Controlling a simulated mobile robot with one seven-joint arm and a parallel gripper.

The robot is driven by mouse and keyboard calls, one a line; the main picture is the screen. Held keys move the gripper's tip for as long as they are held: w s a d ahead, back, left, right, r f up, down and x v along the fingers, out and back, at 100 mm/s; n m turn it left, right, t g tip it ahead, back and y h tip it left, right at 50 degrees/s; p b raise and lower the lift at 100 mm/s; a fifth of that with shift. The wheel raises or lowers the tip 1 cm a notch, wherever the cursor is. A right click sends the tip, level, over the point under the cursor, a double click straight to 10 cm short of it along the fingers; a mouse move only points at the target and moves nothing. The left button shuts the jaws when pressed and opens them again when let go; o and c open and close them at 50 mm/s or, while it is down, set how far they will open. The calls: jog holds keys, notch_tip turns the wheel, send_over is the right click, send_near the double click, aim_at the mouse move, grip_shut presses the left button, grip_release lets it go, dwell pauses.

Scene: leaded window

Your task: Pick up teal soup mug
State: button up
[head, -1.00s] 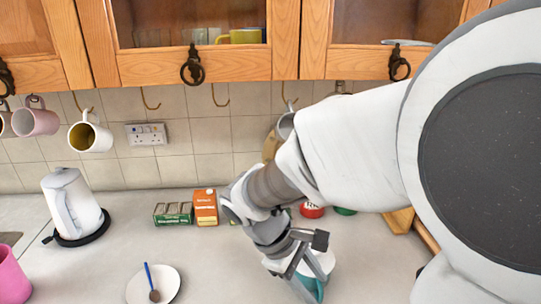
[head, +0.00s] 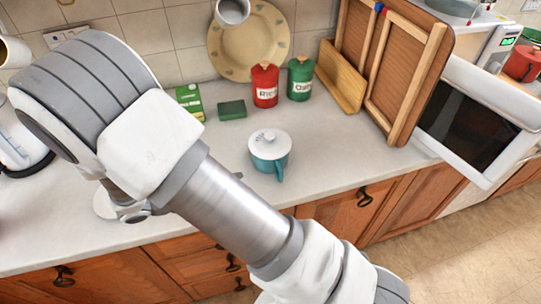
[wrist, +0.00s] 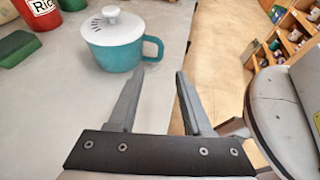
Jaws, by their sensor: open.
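The teal soup mug (head: 268,160) stands upright on the grey counter with a white lid on top, its handle toward the front edge in the head view. In the wrist view the mug (wrist: 120,50) is at the upper left, its handle pointing right. My gripper (wrist: 159,75) is open and empty. Its fingertips are close to the mug, just below the handle in the picture, with nothing between them. In the head view my arm hides the gripper's fingers.
Red (head: 265,84) and green (head: 300,79) canisters, a green box (head: 190,100) and a dark green block (head: 232,109) stand behind the mug. Wooden boards (head: 342,80) lean at the right, near an open white appliance door (head: 480,115). Counter around the mug is clear.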

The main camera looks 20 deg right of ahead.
aim_at(290, 182)
jog(key=p+x, duration=0.1)
jog(key=x, duration=1.5)
jog(key=shift+s+d+f, duration=0.1)
jog(key=shift+d+f, duration=0.1)
jog(key=shift+f, duration=0.05)
grip_shut()
dwell(0.7)
